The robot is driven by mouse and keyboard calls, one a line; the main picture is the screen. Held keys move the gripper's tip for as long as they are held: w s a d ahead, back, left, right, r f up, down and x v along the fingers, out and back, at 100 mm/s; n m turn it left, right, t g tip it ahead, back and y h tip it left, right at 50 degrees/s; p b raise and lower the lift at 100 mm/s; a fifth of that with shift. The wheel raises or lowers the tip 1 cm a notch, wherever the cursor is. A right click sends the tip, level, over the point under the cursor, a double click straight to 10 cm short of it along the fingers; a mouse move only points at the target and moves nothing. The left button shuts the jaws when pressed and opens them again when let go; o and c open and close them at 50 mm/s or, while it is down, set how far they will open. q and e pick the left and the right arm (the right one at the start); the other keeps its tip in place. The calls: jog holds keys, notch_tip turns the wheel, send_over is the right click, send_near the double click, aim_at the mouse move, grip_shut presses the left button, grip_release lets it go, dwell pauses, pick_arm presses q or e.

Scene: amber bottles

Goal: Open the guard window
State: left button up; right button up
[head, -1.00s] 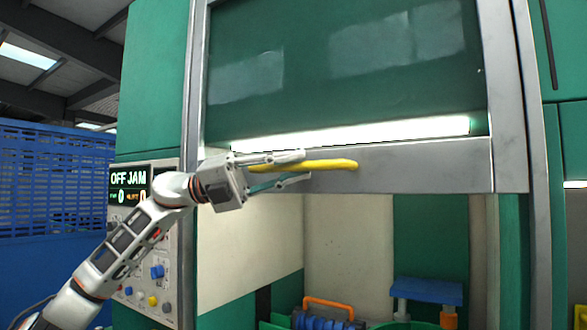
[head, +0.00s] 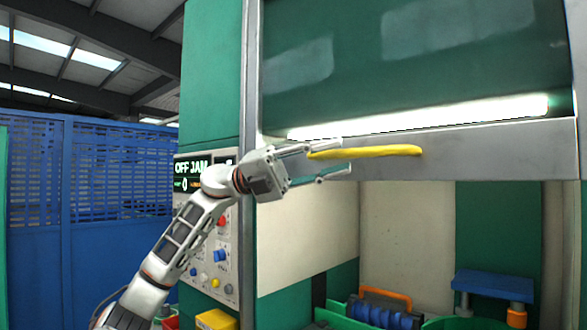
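The guard window (head: 400,75) is a dark green pane in a grey metal frame. Its bottom rail (head: 480,146) stands high, with the machine's inside showing below it. A yellow bar handle (head: 375,152) runs along the rail. My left gripper (head: 345,158) is at the handle's left end, its two fingers spread and pointing right. The handle's left part shows between the fingers, and the fingers do not close on it. Whether a finger touches it I cannot tell. My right gripper is not in view.
A control panel (head: 222,255) with a display reading "OFF JAM" is behind my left arm. Below the window are an orange-handled blue item (head: 385,302) and a blue stand (head: 494,284). A blue mesh fence (head: 105,175) stands at left.

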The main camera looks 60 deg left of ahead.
pick_arm(q)
jog(key=v, duration=0.8)
jog(key=shift+w, duration=0.1)
dwell(0.3)
